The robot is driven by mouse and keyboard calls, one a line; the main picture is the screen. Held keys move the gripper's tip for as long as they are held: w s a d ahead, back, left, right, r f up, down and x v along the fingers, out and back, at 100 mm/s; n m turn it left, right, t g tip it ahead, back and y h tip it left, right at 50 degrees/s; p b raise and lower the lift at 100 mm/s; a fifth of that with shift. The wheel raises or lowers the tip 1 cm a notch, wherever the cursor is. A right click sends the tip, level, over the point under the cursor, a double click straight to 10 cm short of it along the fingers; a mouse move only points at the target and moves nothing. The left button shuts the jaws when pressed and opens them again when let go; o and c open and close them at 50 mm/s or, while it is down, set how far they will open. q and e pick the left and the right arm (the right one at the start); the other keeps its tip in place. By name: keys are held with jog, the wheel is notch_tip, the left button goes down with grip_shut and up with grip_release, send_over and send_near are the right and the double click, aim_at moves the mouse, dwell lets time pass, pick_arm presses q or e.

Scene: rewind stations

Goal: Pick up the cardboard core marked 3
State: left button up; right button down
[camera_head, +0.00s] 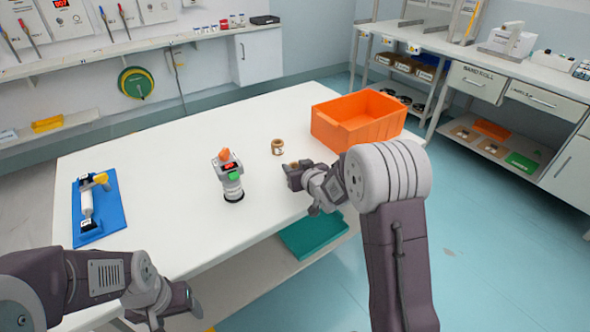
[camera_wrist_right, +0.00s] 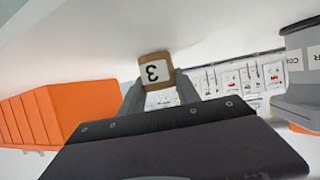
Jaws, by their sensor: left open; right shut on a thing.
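The cardboard core marked 3 (camera_wrist_right: 155,70) is brown with a white label and sits between the fingertips of my right gripper in the right wrist view. My left gripper (camera_head: 175,310) is open and empty at the table's front edge.
An orange bin (camera_head: 340,134) stands at the table's back right. A grey device (camera_head: 231,184) with an orange top stands left of my right gripper. A blue board (camera_head: 110,215) with a white roller lies at the left. The table (camera_head: 165,160) between them is clear.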

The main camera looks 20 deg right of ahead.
jog(key=r+p, duration=0.1)
jog(key=r, duration=0.1)
jog(key=d+r+p, duration=0.1)
jog(key=r, duration=0.2)
jog(key=shift+s+d+r, duration=0.1)
jog(key=shift+s, duration=0.05)
jog(key=s+d+r+p, duration=0.3)
jog(key=d+r+p, duration=0.1)
jog(key=d, duration=0.6)
jog(key=shift+r+p, duration=0.35)
jog(key=shift+r, duration=0.55)
